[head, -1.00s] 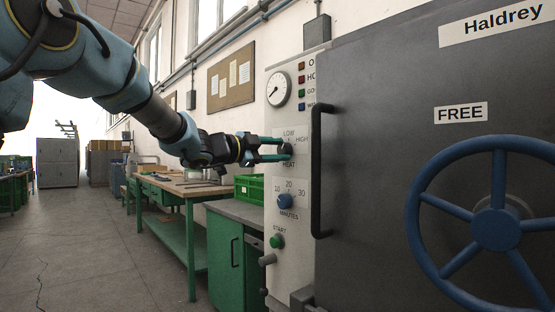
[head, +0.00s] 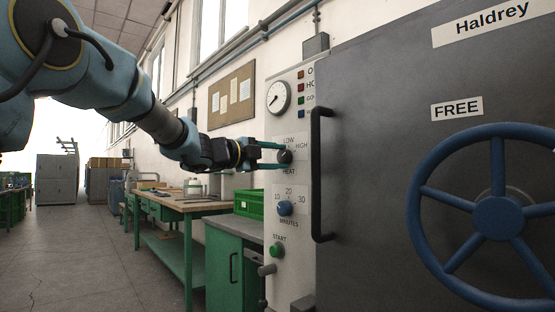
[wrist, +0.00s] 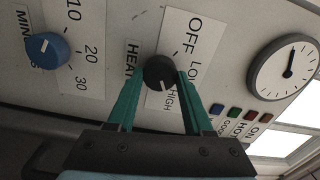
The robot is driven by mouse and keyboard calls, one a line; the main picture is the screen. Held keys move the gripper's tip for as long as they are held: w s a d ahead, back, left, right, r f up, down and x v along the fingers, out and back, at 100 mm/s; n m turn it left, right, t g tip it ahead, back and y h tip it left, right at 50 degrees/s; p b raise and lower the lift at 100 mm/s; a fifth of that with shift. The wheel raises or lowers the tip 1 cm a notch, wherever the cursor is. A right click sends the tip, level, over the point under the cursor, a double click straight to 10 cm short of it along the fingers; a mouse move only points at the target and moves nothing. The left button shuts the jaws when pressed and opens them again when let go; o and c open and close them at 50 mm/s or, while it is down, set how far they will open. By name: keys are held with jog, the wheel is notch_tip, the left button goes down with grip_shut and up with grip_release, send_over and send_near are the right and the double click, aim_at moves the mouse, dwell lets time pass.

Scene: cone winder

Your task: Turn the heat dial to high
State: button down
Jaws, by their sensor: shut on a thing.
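The heat dial (head: 285,157) is a black round knob on the pale control panel, with LOW above it, HIGH to its right and HEAT below. The dial also shows in the wrist view (wrist: 159,73), beside a white label reading OFF, LOW and HIGH. A small pale mark on its rim faces the HIGH word there. My gripper (head: 280,156) reaches in from the left. Its two green fingers are shut on the dial, one on each side, as the wrist view (wrist: 159,85) shows. OFF is hidden in the head view.
A blue minutes dial (head: 284,208) and a green start button (head: 276,251) sit below on the panel. A round gauge (head: 278,98) and several small lamps are above. The grey door's black handle (head: 319,175) stands close right. A green crate (head: 249,203) is behind.

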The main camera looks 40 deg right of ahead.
jog(key=shift+c, duration=1.5)
grip_release()
jog(key=shift+a, duration=0.1)
jog(key=a, duration=1)
jog(key=shift+w+a+b, duration=0.3)
jog(key=shift+b, duration=0.1)
